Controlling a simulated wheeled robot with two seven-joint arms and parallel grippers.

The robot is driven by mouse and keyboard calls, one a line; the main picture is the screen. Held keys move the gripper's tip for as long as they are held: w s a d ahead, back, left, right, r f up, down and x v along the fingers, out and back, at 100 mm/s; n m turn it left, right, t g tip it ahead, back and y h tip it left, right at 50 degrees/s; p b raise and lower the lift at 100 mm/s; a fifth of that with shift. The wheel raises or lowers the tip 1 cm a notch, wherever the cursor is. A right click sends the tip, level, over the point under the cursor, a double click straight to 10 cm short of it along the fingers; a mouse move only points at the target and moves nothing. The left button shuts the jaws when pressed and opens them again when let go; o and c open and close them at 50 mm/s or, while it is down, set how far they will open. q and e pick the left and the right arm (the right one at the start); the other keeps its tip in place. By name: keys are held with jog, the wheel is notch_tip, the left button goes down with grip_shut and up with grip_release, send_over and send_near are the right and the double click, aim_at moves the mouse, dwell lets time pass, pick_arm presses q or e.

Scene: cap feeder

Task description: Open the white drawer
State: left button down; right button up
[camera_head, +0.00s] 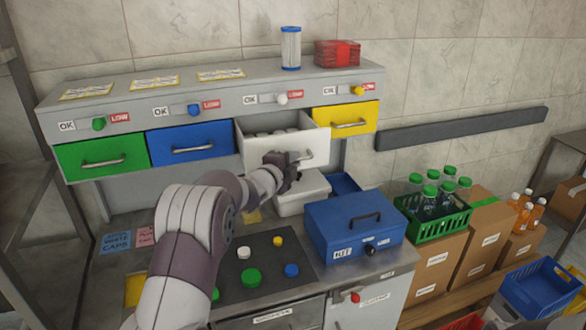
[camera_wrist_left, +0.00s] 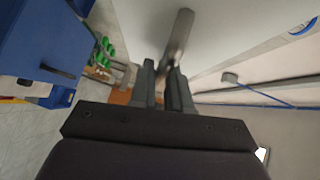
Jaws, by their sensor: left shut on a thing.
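The white drawer (camera_head: 262,150) is in the feeder's row, between the blue and yellow drawers. In the left wrist view my fingers (camera_wrist_left: 161,75) are shut around the bar handle (camera_wrist_left: 181,35) on the pale drawer front (camera_wrist_left: 245,35). My right gripper is not in view.
The green drawer (camera_head: 78,157), blue drawer (camera_head: 170,148) and yellow drawer (camera_head: 335,124) are closed. Below the white drawer stand a pale box (camera_head: 298,207) and a blue case (camera_head: 330,225). A dark mat (camera_head: 268,262) with several caps lies in front. A green bottle crate (camera_head: 430,228) is at right.

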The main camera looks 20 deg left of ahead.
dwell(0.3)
pick_arm(q)
jog(key=c, duration=1.2)
grip_release()
jog(key=shift+o, duration=0.2)
jog(key=shift+s+a, duration=0.1)
jog(key=shift+s, duration=0.05)
jog(key=b+v, duration=0.4)
jog(key=v, duration=0.8)
jog(key=shift+s, duration=0.35)
jog(key=shift+a, duration=0.1)
